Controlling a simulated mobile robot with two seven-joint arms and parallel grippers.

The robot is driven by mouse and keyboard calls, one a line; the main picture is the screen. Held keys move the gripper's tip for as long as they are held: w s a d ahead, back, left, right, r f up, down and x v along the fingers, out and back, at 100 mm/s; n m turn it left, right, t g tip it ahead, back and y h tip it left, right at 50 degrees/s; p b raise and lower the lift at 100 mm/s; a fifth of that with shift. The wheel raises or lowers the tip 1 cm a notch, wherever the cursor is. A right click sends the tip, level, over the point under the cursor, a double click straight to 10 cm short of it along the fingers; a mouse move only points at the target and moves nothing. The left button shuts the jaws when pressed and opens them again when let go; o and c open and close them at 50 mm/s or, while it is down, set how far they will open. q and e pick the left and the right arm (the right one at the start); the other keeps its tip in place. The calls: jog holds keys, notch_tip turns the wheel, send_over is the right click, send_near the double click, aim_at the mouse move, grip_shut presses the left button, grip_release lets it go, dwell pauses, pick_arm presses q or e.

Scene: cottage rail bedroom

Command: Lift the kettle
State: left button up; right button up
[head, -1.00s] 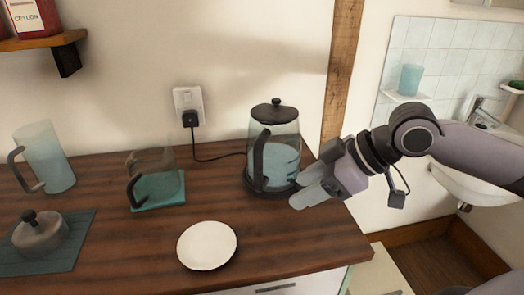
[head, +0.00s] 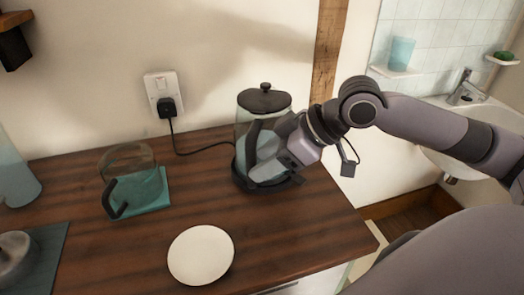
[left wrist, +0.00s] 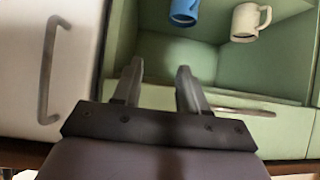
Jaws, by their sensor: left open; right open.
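The kettle (head: 243,131), a clear glass body with a black lid, black handle and dark base, stands upright on the wooden counter by the wall. My right gripper (head: 262,168) is open in front of the kettle's right side, with its fingers near the handle and partly hiding the body. I cannot tell whether the fingers touch it or are around the handle. My left gripper (left wrist: 155,85) shows only in the left wrist view. It is open and empty, in front of a green cabinet.
A glass jug (head: 130,172) stands on a teal mat left of the kettle. A white plate (head: 201,255) lies in front. The kettle's cord runs to a wall socket (head: 163,92). In the left wrist view, a blue mug (left wrist: 184,11) and a cream mug (left wrist: 248,22) are in the cabinet.

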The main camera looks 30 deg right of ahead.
jog(key=shift+x, duration=1.4)
grip_shut()
jog(key=shift+r, duration=0.25)
